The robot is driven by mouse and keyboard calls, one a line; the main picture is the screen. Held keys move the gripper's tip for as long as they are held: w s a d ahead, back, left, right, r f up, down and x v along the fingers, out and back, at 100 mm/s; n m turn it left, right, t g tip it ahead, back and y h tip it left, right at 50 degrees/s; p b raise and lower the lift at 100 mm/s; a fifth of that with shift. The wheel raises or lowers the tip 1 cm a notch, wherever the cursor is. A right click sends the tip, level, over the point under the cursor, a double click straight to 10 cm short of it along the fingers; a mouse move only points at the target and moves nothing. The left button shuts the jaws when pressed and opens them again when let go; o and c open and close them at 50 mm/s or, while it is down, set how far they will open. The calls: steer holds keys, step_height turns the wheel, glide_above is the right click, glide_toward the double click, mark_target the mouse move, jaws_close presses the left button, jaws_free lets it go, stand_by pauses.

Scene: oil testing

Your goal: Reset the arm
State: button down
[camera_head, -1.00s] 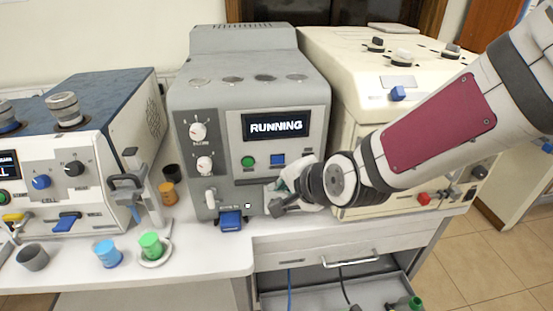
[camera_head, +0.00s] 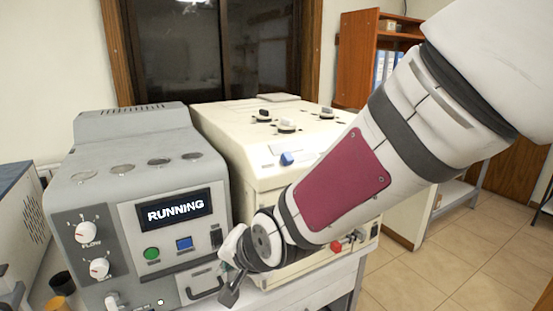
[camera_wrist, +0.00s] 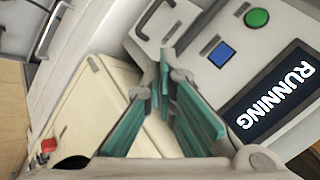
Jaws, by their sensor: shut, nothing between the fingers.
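My arm comes in from the upper right in the head view, and my gripper (camera_head: 232,292) hangs near the lower right front of the grey testing machine (camera_head: 135,150). In the wrist view my gripper (camera_wrist: 168,62) shows its teal-padded fingers brought together at the tips, with nothing held. The machine's lit display (camera_head: 175,210) reads RUNNING. The wrist view shows that display (camera_wrist: 275,92) at a slant, right of the fingers. Whether the fingers touch the machine's front cannot be told.
A cream machine (camera_head: 225,140) stands right beside the grey one, behind my forearm. A blue-topped machine (camera_head: 15,215) is cut off at the left edge. Open tiled floor (camera_head: 450,265) lies to the right. A wooden shelf (camera_head: 357,60) stands at the back.

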steer(key=s+d+r+n+h, duration=0.1)
steer(key=d+r+n+h, duration=0.3)
steer(key=d, duration=0.9)
steer(key=s+d+r+h, duration=0.1)
steer(key=s+d+r, duration=0.3)
steer(key=s+d, duration=0.4)
steer(key=s+d+r, duration=0.3)
steer(key=s+d, duration=0.4)
steer(key=d, duration=0.2)
steer(key=shift+s+r+m+g+h, duration=0.4)
steer(key=shift+a, duration=0.1)
